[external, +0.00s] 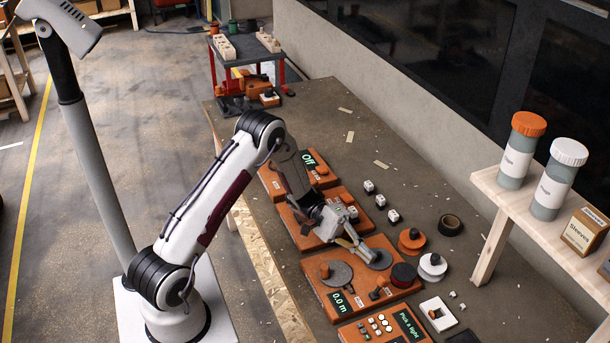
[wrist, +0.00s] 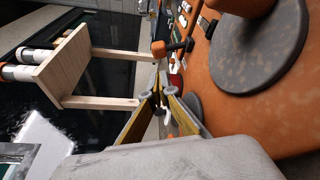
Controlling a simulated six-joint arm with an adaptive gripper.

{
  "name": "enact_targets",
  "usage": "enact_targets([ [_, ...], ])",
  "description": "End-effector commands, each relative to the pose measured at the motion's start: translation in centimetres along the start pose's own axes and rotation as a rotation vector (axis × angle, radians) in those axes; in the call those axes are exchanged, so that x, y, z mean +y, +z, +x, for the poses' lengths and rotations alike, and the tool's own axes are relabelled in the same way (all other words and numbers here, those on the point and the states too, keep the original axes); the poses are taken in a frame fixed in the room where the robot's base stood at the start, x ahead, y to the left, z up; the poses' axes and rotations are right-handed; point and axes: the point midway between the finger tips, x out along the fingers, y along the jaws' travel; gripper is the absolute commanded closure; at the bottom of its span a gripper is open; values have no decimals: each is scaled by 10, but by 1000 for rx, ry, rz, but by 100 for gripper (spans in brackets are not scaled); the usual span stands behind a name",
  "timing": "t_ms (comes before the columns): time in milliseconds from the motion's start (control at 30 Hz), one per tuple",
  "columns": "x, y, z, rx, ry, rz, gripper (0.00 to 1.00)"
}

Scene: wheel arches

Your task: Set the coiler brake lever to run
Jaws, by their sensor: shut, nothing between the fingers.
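The coiler is an orange panel (external: 345,283) with a "0.0 m" display, two grey discs and a small lever. The brake lever (external: 378,293) appears as a dark, orange-tipped handle at the panel's front edge, between small white labels too small to read. In the wrist view the lever (wrist: 176,48) shows beyond my fingertips and above them in the picture. My gripper (external: 366,254) is shut and empty, low over the right grey disc (external: 380,260). Its fingertips meet in the wrist view (wrist: 158,92), apart from the lever. Whether they touch the disc is unclear.
A dark red spool (external: 403,275) stands at the panel's right corner, with white (external: 432,266) and orange (external: 411,240) spools beyond. A "Pick a light" panel (external: 390,325) lies in front, and other orange panels behind. A wooden shelf (external: 545,215) stands at right.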

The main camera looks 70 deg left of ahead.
Motion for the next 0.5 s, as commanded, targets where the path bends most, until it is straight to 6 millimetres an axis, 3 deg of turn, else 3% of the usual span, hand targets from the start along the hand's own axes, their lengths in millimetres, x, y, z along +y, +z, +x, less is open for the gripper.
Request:
enact_targets([
  [300,0,0,42,-2,-1,-2,100],
  [500,0,0,59,-1,1,-1,100],
])
